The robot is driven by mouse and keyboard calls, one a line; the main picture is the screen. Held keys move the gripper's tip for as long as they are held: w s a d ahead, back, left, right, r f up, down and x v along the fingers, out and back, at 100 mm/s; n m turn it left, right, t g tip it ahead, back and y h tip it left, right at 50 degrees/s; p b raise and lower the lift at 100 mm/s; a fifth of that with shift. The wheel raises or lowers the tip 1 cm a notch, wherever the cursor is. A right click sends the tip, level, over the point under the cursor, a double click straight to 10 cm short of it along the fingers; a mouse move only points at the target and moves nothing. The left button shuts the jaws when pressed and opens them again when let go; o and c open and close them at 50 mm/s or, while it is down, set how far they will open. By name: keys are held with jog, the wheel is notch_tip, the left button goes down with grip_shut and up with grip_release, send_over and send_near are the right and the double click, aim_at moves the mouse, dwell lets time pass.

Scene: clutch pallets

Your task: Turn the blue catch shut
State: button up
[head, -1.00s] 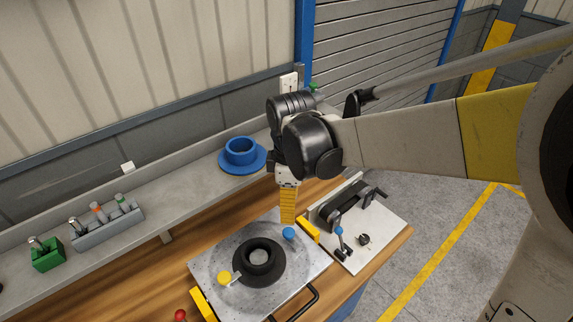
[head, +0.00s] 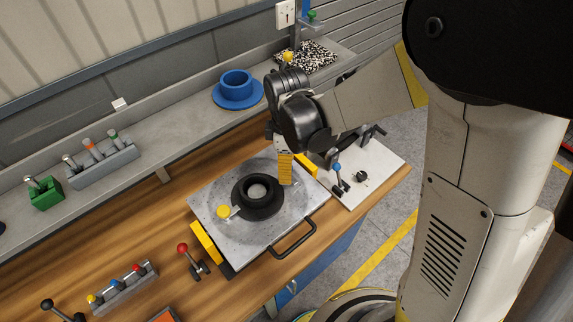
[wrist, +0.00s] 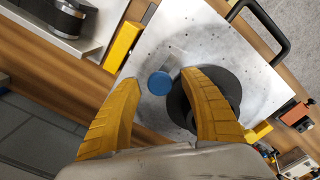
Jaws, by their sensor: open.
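The blue catch (wrist: 160,83) shows as a round blue knob on the metal pallet plate (wrist: 185,25) in the wrist view. It lies between the two yellow fingers of my gripper (wrist: 158,76), beside the black ring part (wrist: 230,82). The gripper is open, with a gap visible on both sides of the knob. In the head view my gripper (head: 286,182) points down at the plate's far right and hides the blue catch. The black ring part (head: 258,205) sits in the plate's middle, with a yellow catch (head: 223,211) at its left edge.
A black handle (head: 293,243) juts from the plate's front right. Yellow blocks stand at its left (head: 206,243) and right (head: 308,163) edges. A red-knobbed lever (head: 183,249) stands to the left. A white board (head: 375,165) with a blue-knobbed lever (head: 337,168) lies right.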

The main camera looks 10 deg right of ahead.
grip_shut()
jog(key=shift+m, duration=0.4)
jog(key=m+b, duration=0.1)
jog(key=m, duration=0.2)
jog(key=shift+m+b, duration=0.4)
jog(key=m+b, duration=0.1)
jog(key=m, duration=0.3)
jog(key=shift+m, duration=0.3)
jog(key=m+b, duration=0.1)
jog(key=m, duration=0.7)
jog(key=shift+m+b, duration=0.3)
jog(key=shift+b, duration=0.05)
